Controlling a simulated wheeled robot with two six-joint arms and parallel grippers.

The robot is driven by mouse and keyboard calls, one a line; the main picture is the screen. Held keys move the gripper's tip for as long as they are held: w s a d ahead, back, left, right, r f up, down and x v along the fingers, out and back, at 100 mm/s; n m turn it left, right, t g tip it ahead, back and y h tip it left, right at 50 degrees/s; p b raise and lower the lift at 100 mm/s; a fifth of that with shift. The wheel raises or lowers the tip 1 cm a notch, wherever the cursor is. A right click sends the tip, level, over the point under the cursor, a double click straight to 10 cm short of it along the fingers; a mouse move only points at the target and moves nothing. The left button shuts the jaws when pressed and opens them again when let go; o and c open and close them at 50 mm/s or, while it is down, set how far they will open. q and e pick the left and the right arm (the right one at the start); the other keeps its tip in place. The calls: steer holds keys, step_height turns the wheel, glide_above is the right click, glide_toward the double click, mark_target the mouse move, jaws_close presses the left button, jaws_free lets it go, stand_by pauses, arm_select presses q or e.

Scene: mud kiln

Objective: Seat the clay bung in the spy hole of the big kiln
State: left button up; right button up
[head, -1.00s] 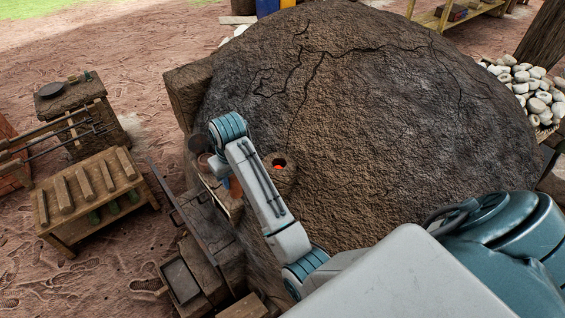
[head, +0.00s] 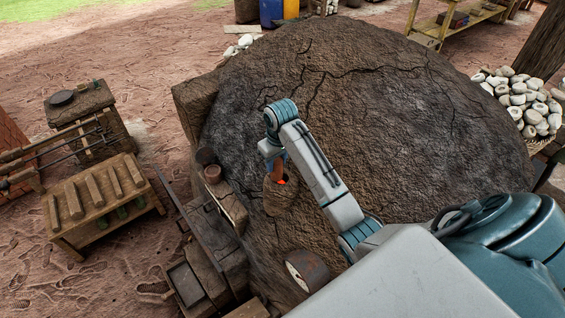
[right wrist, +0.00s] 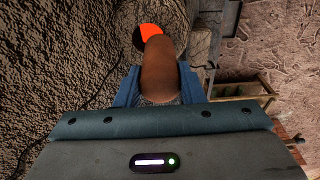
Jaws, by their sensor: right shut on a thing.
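The big kiln (head: 400,120) is a wide, cracked mud dome. Its spy hole (head: 283,181) glows orange in a raised clay boss on the near left flank. The glowing hole also shows in the right wrist view (right wrist: 150,32). My right gripper (head: 277,161) is at the hole, shut on the clay bung. The bung (right wrist: 160,72) is a smooth brown plug between the blue fingers, with its far end overlapping the lower right of the glow. Part of the opening stays uncovered; I cannot tell whether the tip is inside. My left gripper is out of view.
A ledge with a small clay pot (head: 212,174) juts from the kiln left of the hole. A round dial (head: 306,268) sits below. A wooden bench (head: 100,205) stands at left and a heap of pale stones (head: 525,100) at right.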

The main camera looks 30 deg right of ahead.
steer(key=shift+s+d, duration=0.25)
steer(key=shift+d, duration=0.4)
step_height(320, 180, down, 3)
steer(key=p, duration=0.2)
steer(key=shift+s+d+p, duration=0.1)
steer(key=shift+d+p, duration=0.05)
steer(key=shift+p, duration=0.15)
steer(key=shift+f, duration=0.35)
steer(key=o, duration=1.1)
steer(key=shift+f, duration=0.1)
